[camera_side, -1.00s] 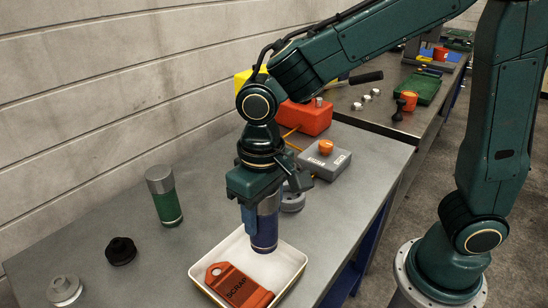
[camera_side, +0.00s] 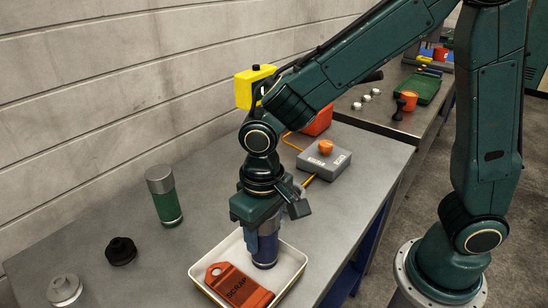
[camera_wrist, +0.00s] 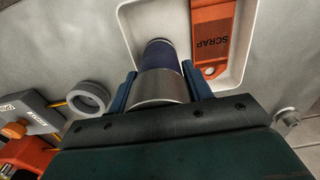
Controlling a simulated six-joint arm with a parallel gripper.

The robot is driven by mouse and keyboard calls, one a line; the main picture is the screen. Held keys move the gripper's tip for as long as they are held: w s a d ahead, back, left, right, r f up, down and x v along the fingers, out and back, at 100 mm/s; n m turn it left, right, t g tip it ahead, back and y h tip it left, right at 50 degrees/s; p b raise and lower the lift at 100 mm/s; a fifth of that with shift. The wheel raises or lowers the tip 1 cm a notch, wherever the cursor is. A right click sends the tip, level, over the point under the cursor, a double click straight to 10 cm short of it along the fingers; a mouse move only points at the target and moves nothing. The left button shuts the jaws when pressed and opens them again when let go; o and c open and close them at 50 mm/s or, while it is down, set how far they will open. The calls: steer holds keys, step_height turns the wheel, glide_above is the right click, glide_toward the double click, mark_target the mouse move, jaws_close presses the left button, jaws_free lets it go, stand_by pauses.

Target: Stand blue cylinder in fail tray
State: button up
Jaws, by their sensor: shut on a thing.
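The blue cylinder (camera_side: 264,250) is dark blue with a metal top and is upright inside the white tray (camera_side: 292,277), at its back. The tray also holds an orange tag marked SCRAP (camera_side: 238,286), in front and to the left of the cylinder. My gripper (camera_side: 262,238) points down and is shut on the cylinder's upper part. In the wrist view the blue fingers (camera_wrist: 160,90) flank the cylinder's metal end (camera_wrist: 160,88). I cannot tell whether the cylinder's base touches the tray floor.
A green cylinder with a metal top (camera_side: 165,197) stands to the left. A black knob (camera_side: 121,251) and a metal flanged part (camera_side: 64,290) lie at the front left. A grey box with an orange button (camera_side: 324,160) stands behind. A grey ring (camera_wrist: 89,98) shows in the wrist view.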

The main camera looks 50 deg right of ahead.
steer(key=o, duration=1.4)
steer(key=shift+f, duration=0.1)
steer(key=shift+o, duration=0.2)
step_height(320, 180, up, 12)
steer(key=shift+r, duration=0.15)
steer(key=s+d+r+t, duration=0.1)
steer(key=s+d+t, duration=0.1)
steer(key=s+d, duration=0.4)
steer(key=s+d+r+t, duration=0.1)
steer(key=s+d+t, duration=0.2)
steer(key=s+d, duration=0.3)
steer(key=shift+d+r+t, duration=0.3)
steer(key=shift+d+r, duration=0.05)
steer(key=shift+d, duration=2.2)
